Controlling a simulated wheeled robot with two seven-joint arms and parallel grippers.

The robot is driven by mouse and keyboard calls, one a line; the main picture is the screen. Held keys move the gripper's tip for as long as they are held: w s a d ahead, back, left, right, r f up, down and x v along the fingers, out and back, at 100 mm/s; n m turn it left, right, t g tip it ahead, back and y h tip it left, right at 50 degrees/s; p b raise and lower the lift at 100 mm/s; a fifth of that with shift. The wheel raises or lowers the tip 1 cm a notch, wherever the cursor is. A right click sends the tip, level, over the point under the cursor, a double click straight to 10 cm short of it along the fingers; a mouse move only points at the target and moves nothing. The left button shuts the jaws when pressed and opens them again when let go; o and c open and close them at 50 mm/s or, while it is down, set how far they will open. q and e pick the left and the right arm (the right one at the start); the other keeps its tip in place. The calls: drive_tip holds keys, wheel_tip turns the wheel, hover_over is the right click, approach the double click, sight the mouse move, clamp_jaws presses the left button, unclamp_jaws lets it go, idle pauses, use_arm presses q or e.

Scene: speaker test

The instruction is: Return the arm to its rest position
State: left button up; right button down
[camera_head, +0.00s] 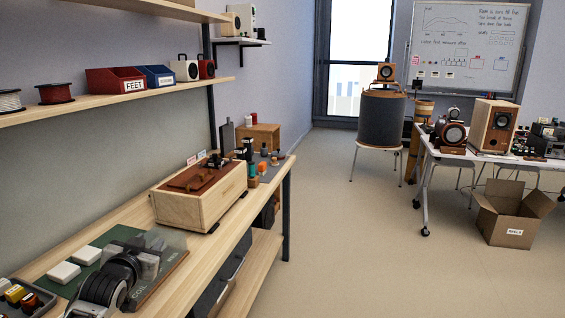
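My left gripper (142,262) shows low at the left of the head view, with dark rounded arm links behind it. It is over a dark green board marked COIL (93,257) on the wooden workbench (170,222). Its fingers are small and blend with the board, so I cannot tell how far apart they are. I see nothing clearly held. My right gripper is out of view.
A wooden box with a reddish-brown top (205,195) stands farther along the bench. Small tools are beyond it. A shelf with red and blue bins (115,80) is above. An open cardboard box (510,215) is on the floor at right. The middle floor is clear.

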use_arm(q)
drive_tip(key=s+d+f+g+h+b, duration=0.2)
drive_tip(key=s+d+f, duration=0.4)
drive_tip(key=s+f, duration=0.35)
drive_tip(key=s+d+f+g+h+b, duration=0.1)
drive_tip(key=s+d+f+b, duration=0.3)
drive_tip(key=s+f, duration=0.6)
drive_tip(key=s+d+f+g+b, duration=0.1)
drive_tip(key=s+d+f, duration=0.2)
drive_tip(key=s, duration=0.4)
drive_tip(key=s+d+f+g+h+b, duration=0.1)
drive_tip(key=s+d+f, duration=0.2)
drive_tip(key=s, duration=0.5)
drive_tip(key=shift+s+d+h, duration=0.15)
drive_tip(key=shift+d+h, duration=0.15)
drive_tip(key=shift+d, duration=0.55)
